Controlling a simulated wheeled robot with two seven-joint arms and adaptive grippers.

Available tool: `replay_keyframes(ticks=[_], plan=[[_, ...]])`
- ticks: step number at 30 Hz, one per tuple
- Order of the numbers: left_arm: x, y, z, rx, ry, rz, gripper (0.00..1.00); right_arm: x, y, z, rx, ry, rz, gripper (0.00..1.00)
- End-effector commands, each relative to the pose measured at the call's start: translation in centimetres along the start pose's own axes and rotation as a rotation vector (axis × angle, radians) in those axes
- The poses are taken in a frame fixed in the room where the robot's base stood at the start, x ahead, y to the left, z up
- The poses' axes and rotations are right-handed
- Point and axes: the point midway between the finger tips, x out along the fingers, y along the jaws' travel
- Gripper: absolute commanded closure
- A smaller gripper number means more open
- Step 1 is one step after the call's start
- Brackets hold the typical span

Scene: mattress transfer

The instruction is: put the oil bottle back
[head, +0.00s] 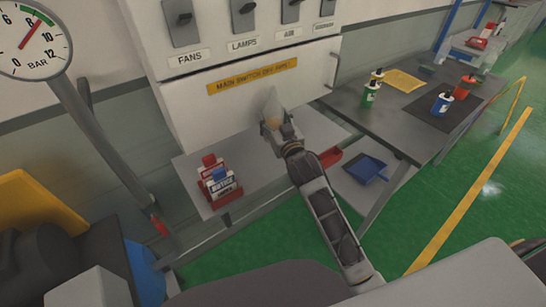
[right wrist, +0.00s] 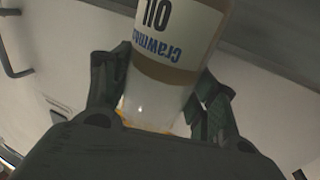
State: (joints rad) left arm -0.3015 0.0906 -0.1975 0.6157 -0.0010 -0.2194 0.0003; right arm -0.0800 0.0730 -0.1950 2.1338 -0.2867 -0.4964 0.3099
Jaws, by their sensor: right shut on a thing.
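My right gripper (head: 277,130) is shut on the oil bottle (head: 273,103), a pale, translucent bottle with a tapered end. It holds the bottle in front of the white switch cabinet, above the grey shelf. In the right wrist view the bottle (right wrist: 168,45) sits between the fingers of the right gripper (right wrist: 160,90). Its white label reads OIL with blue lettering, upside down in that view. The bottle's far end is cut off there. My left gripper is not in view.
The grey shelf (head: 190,160) carries a red holder (head: 222,196) with small boxes. A blue dustpan (head: 366,168) lies below.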

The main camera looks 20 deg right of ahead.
Motion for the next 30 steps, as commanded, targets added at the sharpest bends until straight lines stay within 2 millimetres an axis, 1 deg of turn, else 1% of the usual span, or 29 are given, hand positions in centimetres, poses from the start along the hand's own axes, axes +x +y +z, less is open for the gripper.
replay_keyframes(ticks=[2, 5, 12, 16, 20, 30], plan=[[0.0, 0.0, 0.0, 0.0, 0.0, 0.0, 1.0, 0.0, 0.0, 0.2, 0.001, 0.001, 0.0, 0.78], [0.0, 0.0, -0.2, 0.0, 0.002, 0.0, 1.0, 0.0, 0.0, 1.1, 0.001, -0.001, 0.0, 0.78], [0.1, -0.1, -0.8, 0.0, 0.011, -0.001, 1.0, 0.0, 0.0, 4.3, 0.001, -0.001, 0.0, 0.78], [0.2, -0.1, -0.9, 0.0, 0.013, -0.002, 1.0, 0.0, 0.0, 5.7, 0.001, -0.001, 0.0, 0.78], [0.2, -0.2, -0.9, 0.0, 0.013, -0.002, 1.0, 0.0, 0.0, 6.1, 0.001, 0.002, -0.001, 0.78], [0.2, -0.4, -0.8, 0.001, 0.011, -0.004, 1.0, 0.0, 0.0, 6.3, 0.001, 0.001, 0.0, 0.78]])
